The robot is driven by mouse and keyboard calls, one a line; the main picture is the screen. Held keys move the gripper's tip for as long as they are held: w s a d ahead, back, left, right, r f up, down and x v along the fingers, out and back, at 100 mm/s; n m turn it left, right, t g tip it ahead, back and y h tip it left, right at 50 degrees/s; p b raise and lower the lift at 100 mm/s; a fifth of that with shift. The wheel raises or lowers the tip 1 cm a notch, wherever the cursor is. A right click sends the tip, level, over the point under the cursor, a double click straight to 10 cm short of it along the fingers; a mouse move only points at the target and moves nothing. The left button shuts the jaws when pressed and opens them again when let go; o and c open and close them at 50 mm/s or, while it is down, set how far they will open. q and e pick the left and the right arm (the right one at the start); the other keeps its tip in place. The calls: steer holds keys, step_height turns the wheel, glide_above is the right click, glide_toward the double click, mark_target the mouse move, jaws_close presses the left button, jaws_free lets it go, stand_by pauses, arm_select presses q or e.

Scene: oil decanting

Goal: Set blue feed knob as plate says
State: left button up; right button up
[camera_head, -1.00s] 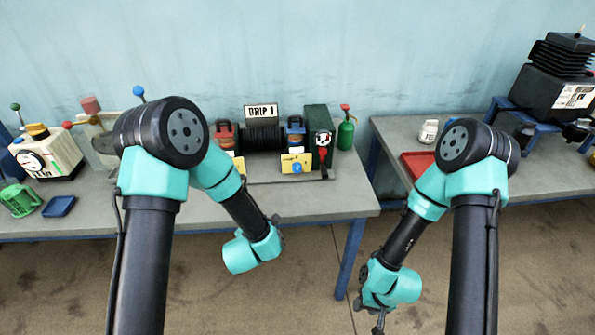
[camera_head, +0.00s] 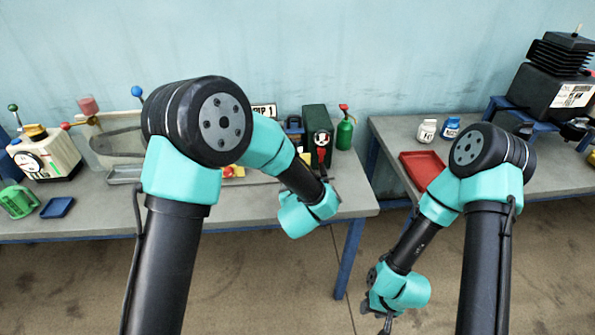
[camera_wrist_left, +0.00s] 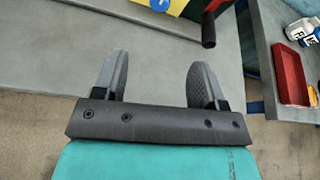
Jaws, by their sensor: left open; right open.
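The blue feed knob shows only in part as a blue patch (camera_wrist_left: 160,4) at the top edge of the left wrist view, on a yellow plate (camera_wrist_left: 140,3). Its setting cannot be read. In the head view my left arm covers the knob. The white sign (camera_head: 264,110) is partly covered, with only its end "P 1" showing. My left gripper (camera_wrist_left: 157,80) is open and empty over the bench front, short of the knob. My right gripper (camera_head: 386,322) is open, low in front of the gap between benches, far from the knob.
A dark handle (camera_wrist_left: 208,25) hangs right of the yellow plate. A green oil can (camera_head: 345,132) stands to the right. The right bench holds a red tray (camera_head: 421,168), a white bottle (camera_head: 427,130) and a blue bottle (camera_head: 450,128). A gauge unit (camera_head: 45,155) stands far left.

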arm_select(q)
steer(key=x, duration=1.7)
steer(key=shift+w+a+f, duration=0.1)
steer(key=shift+w, duration=0.05)
steer(key=shift+c, duration=0.3)
steer(key=c, duration=0.9)
steer(key=shift+o, duration=0.2)
steer(key=shift+m+y, duration=1)
steer(key=shift+m, duration=0.4)
steer(key=shift+m+y, duration=0.7)
steer(key=shift+m, duration=0.3)
